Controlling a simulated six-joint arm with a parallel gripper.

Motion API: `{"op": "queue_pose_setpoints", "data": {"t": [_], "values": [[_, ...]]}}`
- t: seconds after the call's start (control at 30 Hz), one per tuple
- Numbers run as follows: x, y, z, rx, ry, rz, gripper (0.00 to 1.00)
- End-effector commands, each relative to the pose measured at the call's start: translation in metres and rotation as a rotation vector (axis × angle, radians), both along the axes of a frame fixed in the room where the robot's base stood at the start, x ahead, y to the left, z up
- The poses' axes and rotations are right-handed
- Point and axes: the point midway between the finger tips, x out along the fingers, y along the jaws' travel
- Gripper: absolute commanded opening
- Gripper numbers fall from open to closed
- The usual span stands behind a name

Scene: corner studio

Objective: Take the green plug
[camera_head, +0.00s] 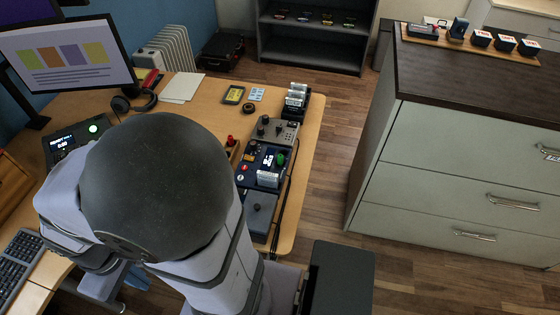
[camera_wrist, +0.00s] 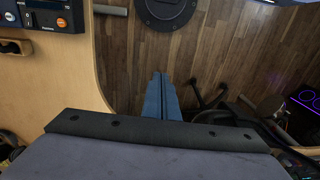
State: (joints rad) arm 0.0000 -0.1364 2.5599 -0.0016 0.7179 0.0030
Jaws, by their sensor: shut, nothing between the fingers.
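A small green piece (camera_head: 280,159), which looks like the green plug, sits upright on the dark blue device (camera_head: 249,168) near the desk's right edge. It is too small to make out in detail. I cannot tell it in the wrist view. My gripper's blue fingers (camera_wrist: 160,76) are together with nothing between them. In the wrist view they point over the wooden floor, beyond the desk edge. In the head view, blue finger parts show low at the left, mostly behind my arm, well apart from the green piece.
The desk (camera_head: 305,120) also carries a grey box with knobs (camera_head: 275,130), a dark pad (camera_head: 260,215), headphones (camera_head: 136,100), a monitor (camera_head: 68,55) and a keyboard (camera_head: 22,258). A drawer cabinet (camera_head: 440,170) stands right across the floor. A device with coloured buttons (camera_wrist: 50,14) shows in the wrist view.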

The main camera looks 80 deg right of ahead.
Motion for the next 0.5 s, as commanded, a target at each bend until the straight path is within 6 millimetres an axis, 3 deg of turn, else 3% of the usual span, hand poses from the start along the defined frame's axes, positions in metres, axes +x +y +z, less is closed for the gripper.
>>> {"op": "queue_pose_setpoints", "data": {"t": [0.37,0.5], "values": [[0.0,0.0,0.0,0.0,0.0,0.0,0.0],[0.0,0.0,0.0,0.0,0.0,0.0,0.31]]}}
